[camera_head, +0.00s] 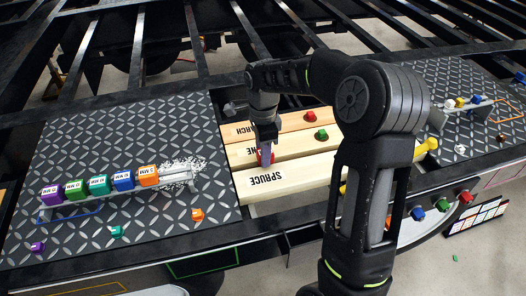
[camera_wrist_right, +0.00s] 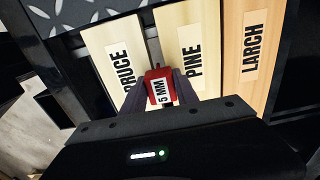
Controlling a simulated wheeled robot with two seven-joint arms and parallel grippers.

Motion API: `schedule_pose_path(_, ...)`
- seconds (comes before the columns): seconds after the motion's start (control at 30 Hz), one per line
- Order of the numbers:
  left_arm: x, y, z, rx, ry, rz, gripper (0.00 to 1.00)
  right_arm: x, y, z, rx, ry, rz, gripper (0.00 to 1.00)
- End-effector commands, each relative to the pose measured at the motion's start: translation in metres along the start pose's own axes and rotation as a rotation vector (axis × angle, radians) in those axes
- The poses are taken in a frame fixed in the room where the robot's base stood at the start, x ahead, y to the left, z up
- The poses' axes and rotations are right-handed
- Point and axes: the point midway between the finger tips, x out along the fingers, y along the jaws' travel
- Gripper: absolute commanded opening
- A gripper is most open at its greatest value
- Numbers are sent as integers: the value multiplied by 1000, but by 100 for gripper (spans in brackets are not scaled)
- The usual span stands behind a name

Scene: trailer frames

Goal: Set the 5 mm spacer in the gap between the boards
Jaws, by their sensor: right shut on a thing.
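The red spacer (camera_wrist_right: 158,88), labelled 5 MM, is between the two fingers of my right gripper (camera_wrist_right: 158,95), which is shut on it. It also shows as a red patch in the head view (camera_head: 262,159), partly hidden by the gripper (camera_head: 265,150). It is over the dark gap (camera_wrist_right: 151,50) between the SPRUCE board (camera_head: 290,177) and the PINE board (camera_head: 300,146). Whether its lower part is inside the gap cannot be told. The LARCH board (camera_head: 280,121) lies beyond the PINE board. My left gripper is not in view.
At left, a rail on a dark tread plate (camera_head: 160,130) holds several coloured blocks, including an orange one (camera_head: 148,175). Small loose orange (camera_head: 197,214) and teal (camera_head: 116,231) pieces lie nearer. Red (camera_head: 310,116) and green (camera_head: 322,134) pieces sit on the boards. Open dark beams lie behind.

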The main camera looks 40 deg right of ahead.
Motion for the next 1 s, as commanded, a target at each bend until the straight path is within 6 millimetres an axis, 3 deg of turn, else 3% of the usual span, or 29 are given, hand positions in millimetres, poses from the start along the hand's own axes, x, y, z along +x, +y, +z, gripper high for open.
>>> schedule_pose_path(0.37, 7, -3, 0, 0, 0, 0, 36, 10, 0, 0, 0, 0, 1, 0)
schedule_pose_path(0.4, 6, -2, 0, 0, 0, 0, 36, 9, 0, 0, 0, 0, 0, 38)
schedule_pose_path(0.7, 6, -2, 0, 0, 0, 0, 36, 9, 0, 0, 0, 0, 0, 61)
schedule_pose_path(1.0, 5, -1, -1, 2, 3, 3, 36, 9, 0, 0, 0, 0, 0, 61)
